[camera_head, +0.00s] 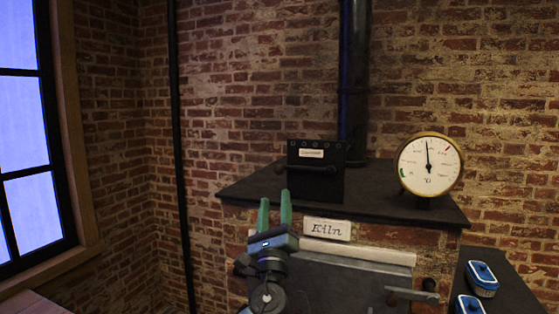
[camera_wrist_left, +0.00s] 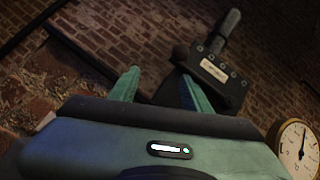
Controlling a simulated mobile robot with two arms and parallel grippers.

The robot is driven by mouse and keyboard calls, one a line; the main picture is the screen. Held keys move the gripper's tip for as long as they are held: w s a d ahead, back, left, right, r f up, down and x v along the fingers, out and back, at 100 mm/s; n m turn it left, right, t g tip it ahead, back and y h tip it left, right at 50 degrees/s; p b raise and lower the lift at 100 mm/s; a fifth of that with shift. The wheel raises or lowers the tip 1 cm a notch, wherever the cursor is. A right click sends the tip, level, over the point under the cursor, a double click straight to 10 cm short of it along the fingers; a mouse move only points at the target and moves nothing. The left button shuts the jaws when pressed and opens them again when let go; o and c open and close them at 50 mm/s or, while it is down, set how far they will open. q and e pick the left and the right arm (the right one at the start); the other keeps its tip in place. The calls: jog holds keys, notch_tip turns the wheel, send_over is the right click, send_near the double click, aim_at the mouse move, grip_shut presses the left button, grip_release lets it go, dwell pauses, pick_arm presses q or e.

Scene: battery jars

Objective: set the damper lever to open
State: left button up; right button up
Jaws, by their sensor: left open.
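The damper is a black box (camera_head: 330,184) on top of the kiln, with a small white label too small to read. Its dark lever (camera_head: 312,168) lies nearly level across the front, with a round knob at its left end. My left gripper (camera_head: 274,197) has green fingers and is open and empty. Its fingertips are just below the knob and in front of the box, apart from it as far as I can tell. In the left wrist view, the damper box (camera_wrist_left: 228,92) is beyond the right finger of my left gripper (camera_wrist_left: 160,74). My right gripper is not in view.
A round dial gauge (camera_head: 429,165) stands on the right of the dark kiln top (camera_head: 375,190). A black pipe (camera_head: 354,80) rises behind the box. The kiln sign (camera_head: 326,229) is on the front. Blue-lidded jars (camera_head: 481,278) stand at lower right.

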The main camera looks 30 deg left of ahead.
aim_at(278, 173)
pick_arm(q)
jog(key=r+m, duration=0.1)
jog(key=r+m+t, duration=0.1)
jog(key=r, duration=0.1)
jog(key=w+r+m+h, duration=0.1)
jog(key=r, duration=0.1)
jog(key=shift+r+m+t, duration=0.25)
jog(key=shift+m+t, duration=0.15)
jog(key=p+x, duration=0.2)
jog(key=x, duration=0.4)
jog(key=shift+w+p, duration=0.1)
jog(key=shift+p, duration=0.2)
jog(key=shift+w+a+r, duration=0.2)
jog(key=shift+w+r, duration=0.05)
jog(key=shift+w, duration=0.1)
grip_shut()
